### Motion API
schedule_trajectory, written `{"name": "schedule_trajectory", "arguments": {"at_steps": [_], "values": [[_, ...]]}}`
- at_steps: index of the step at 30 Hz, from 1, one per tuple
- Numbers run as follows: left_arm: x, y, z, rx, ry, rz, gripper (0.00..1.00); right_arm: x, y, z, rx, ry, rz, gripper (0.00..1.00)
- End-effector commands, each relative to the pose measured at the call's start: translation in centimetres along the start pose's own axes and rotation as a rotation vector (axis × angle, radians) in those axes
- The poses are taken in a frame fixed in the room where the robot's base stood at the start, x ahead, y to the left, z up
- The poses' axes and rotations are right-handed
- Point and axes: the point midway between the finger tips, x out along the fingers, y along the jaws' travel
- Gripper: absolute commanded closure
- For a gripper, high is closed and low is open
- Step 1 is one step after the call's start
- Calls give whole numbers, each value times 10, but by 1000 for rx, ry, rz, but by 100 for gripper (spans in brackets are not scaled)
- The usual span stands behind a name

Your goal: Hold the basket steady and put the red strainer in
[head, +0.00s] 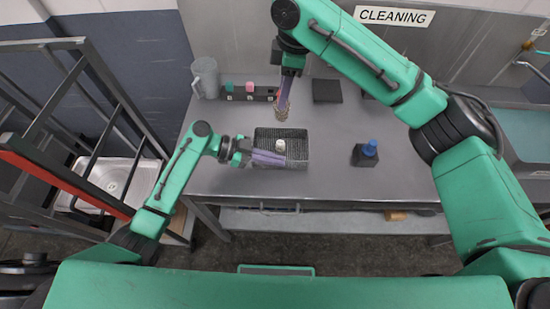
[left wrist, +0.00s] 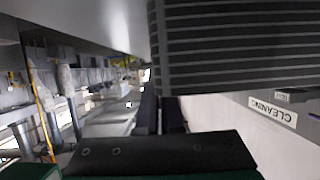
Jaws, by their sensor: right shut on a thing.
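The dark grey mesh basket (head: 298,133) stands on the metal table with a small whitish item (head: 281,145) in it. My left gripper (head: 268,158) is at the basket's near left side, its two fingers apart with a narrow gap. In the left wrist view, the basket's ribbed wall (left wrist: 235,45) is close beside the fingers; I see no clear grip on it. My right gripper (head: 285,95) is behind the basket, pointing down and shut on a brownish, wire-like thing (head: 282,109). It may be the strainer, but I cannot make out red on it.
A grey pitcher (head: 205,77) stands at the table's back left, beside a dark holder (head: 262,94) with a green and a pink item. A dark block with a blue top (head: 370,149) stands right of the basket. A sink (head: 530,130) is at the far right.

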Motion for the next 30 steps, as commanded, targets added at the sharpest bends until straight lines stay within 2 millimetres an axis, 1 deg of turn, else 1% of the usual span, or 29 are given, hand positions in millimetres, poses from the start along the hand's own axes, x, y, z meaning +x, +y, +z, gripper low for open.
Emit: {"name": "schedule_trajectory", "arguments": {"at_steps": [17,19,21,24,30], "values": [[0,0,0,0,-1,0,100,2,0,0,0,-1,0,100],[0,0,0,0,-1,0,100,15,-4,3,1,-2,0,100],[0,0,0,0,0,0,100,34,-11,6,1,-4,-1,100],[0,0,0,0,0,0,100,55,-20,9,-1,-1,-2,100],[0,0,0,0,0,0,100,72,-22,11,1,-1,-1,100]]}}
